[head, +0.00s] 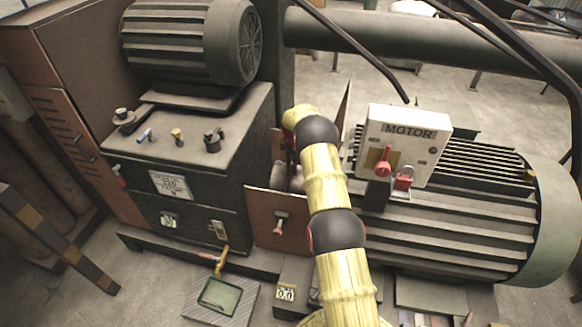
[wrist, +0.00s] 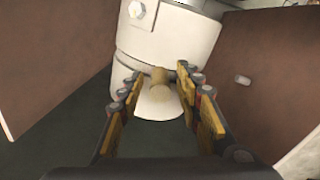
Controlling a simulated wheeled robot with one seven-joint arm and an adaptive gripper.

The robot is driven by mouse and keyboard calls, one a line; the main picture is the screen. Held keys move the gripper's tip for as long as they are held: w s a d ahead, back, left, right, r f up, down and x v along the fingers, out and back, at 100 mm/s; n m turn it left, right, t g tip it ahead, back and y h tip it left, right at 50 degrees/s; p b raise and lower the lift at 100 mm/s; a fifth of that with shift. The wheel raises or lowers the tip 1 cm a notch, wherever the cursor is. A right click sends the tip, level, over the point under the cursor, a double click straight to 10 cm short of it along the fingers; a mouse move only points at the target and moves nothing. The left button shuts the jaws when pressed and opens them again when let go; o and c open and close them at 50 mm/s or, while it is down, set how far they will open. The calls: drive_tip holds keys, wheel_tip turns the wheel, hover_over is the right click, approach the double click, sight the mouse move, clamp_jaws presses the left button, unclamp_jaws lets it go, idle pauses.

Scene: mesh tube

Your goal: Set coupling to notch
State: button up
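In the wrist view, a pale grey-white cylinder (wrist: 180,38), likely the coupling, carries a bolt head (wrist: 142,10) near its top. A short tan peg (wrist: 159,76) stands out from its front, with a pale rounded tab (wrist: 158,104) below it. My gripper (wrist: 159,74) is open, its yellow-padded fingers on either side of the peg, with gaps showing. I cannot tell how far the tips reach along the peg. No notch can be made out. In the head view, my yellow arm hides the gripper and most of the coupling.
Brown guard panels (wrist: 275,75) flank the cylinder; one panel with a red handle (head: 279,226) shows in the head view. The motor (head: 450,225), with a switch box (head: 402,140) and red padlock (head: 404,177), is on the right. A dark machine cabinet (head: 190,165) is on the left.

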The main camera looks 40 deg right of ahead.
drive_tip(key=shift+c, duration=1.2)
clamp_jaws()
